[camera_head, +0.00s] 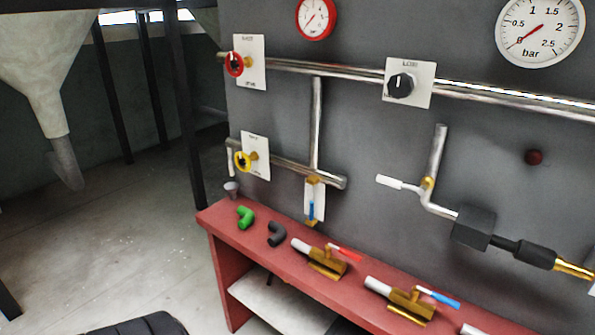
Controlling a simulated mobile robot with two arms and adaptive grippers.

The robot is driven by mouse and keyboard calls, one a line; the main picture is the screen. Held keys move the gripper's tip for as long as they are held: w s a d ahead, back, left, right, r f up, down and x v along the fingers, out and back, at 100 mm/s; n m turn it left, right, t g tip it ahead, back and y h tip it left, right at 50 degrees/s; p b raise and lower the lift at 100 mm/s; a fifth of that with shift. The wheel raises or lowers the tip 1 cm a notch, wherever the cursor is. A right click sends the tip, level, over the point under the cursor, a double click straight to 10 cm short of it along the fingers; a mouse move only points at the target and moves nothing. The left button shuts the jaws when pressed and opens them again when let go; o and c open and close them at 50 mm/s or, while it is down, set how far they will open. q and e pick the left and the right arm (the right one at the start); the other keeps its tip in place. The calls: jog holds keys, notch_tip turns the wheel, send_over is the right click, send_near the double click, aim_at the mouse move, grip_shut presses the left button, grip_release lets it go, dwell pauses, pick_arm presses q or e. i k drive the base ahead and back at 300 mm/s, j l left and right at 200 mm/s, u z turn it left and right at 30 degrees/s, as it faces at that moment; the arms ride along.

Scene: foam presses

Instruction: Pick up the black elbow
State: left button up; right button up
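The black elbow (277,234) lies on the red bench (222,221), near its left end. A green elbow (245,217) lies just to its left, apart from it. A brass valve with a red handle (325,260) lies to its right. Neither of my grippers shows in the head view.
Behind the bench stands a grey panel (370,145) with pipes, gauges and valves. A blue-handled valve (405,300) lies farther right. Open floor (120,235) is on the left.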

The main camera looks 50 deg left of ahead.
aim_at(280, 234)
jog(key=u, duration=1.75)
jog(key=i+j, duration=0.2)
jog(key=j, duration=0.15)
jog(key=i+j+z, duration=0.1)
jog(key=i+j, duration=0.35)
jog(key=j, duration=0.25)
jog(key=i+j+z, duration=0.1)
jog(key=j, duration=0.3)
jog(key=i, duration=0.1)
